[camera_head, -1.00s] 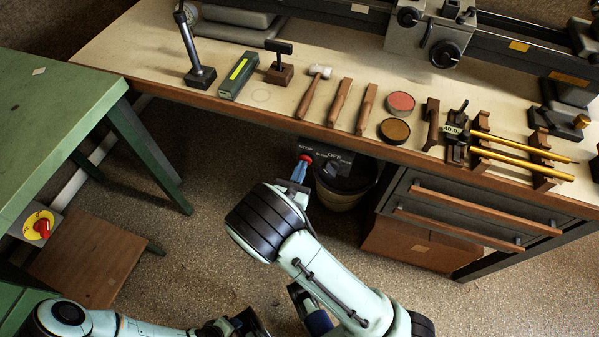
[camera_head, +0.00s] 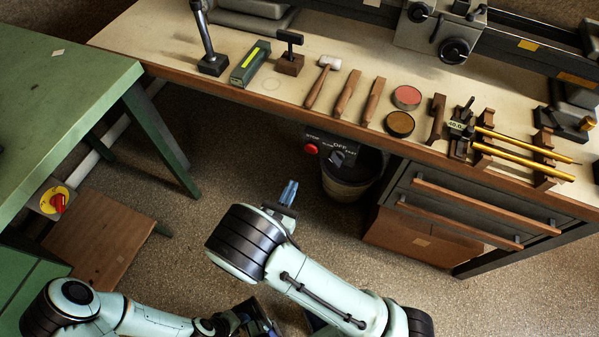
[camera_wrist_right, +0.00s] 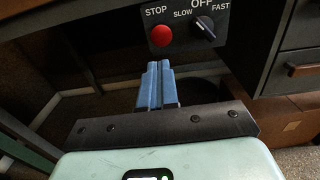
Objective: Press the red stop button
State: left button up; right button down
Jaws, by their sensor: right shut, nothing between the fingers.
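The red stop button (camera_head: 311,149) sits on a dark control panel under the front edge of the workbench. In the right wrist view the button (camera_wrist_right: 161,36) is below the word STOP, left of a speed knob. My right gripper (camera_head: 289,188) is shut and empty, with blue fingers, below and left of the button in the head view. In the right wrist view its fingertips (camera_wrist_right: 157,66) show a little below the button, with a gap between. My left gripper (camera_head: 255,318) is low at the bottom edge, partly hidden; its finger state is unclear.
A black speed knob (camera_head: 337,157) is just right of the button. The workbench (camera_head: 240,106) above carries several hand tools. A bin (camera_head: 350,180) stands below the panel.

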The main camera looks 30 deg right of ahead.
jog(key=shift+v, duration=1.45)
